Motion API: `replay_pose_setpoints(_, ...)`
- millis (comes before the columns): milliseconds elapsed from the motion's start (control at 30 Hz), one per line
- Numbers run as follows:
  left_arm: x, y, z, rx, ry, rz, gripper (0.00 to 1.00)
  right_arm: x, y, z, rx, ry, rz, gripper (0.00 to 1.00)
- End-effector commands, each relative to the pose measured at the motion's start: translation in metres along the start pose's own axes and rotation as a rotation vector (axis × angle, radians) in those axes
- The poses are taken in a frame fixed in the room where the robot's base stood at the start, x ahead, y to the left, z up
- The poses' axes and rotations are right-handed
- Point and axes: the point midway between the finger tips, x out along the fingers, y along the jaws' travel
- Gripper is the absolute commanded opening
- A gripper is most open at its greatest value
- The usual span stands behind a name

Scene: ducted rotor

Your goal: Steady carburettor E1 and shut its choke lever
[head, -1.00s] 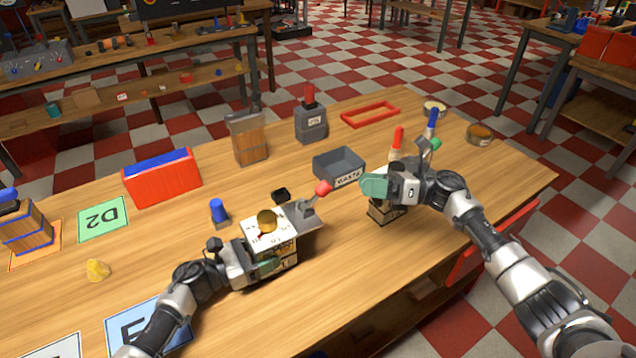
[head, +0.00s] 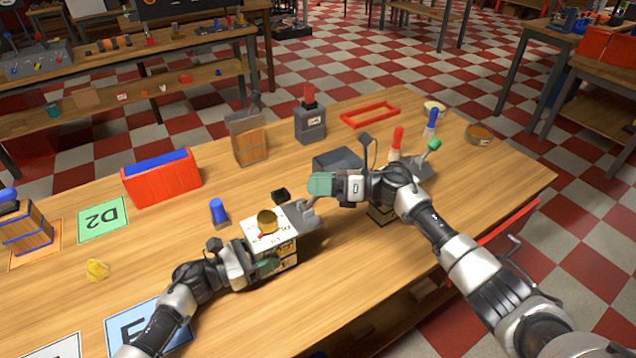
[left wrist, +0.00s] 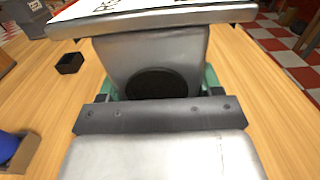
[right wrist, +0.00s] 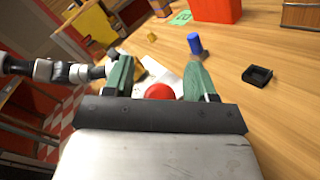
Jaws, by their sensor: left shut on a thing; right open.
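The carburettor (head: 270,246) is a pale block with a brass dome on top and a grey plate on its right side; I cannot read an E1 marking. My left gripper (head: 266,264) is shut on its body. In the left wrist view the grey body (left wrist: 150,60) sits between the green fingers. The choke lever rises from the grey plate. Its red knob (right wrist: 160,92) shows in the right wrist view between the fingers of my open right gripper (right wrist: 159,76). In the head view the right gripper (head: 320,188) hides the knob. I cannot tell if the fingers touch it.
A second block (head: 381,213) with a green-knobbed lever (head: 434,146) stands partly hidden under my right arm. A grey waste bin (head: 336,157) is behind the right gripper. A blue-topped peg (head: 218,211) and a small black tray (head: 281,194) stand behind the carburettor.

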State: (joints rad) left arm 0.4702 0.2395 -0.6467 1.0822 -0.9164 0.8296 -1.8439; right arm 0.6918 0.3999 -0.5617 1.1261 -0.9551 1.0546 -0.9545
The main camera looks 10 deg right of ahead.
Motion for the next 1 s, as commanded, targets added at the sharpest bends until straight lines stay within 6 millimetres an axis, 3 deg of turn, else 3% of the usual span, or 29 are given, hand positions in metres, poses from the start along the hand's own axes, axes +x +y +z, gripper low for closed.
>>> replay_pose_setpoints(233,-0.0001,-0.0001,-0.0004,-0.001,0.0,0.0,0.32,0.0009,-0.0001,-0.0001,0.0,0.0,0.0,0.56)
replay_pose_setpoints(600,-0.0002,-0.0001,-0.0005,-0.001,0.001,0.0,0.32,0.0005,-0.0001,-0.0003,0.0,0.0,0.0,0.01)
replay_pose_setpoints(1000,-0.0003,0.0001,-0.0005,-0.002,0.001,0.001,0.32,0.0022,0.0018,0.0008,-0.024,0.034,-0.021,0.0)
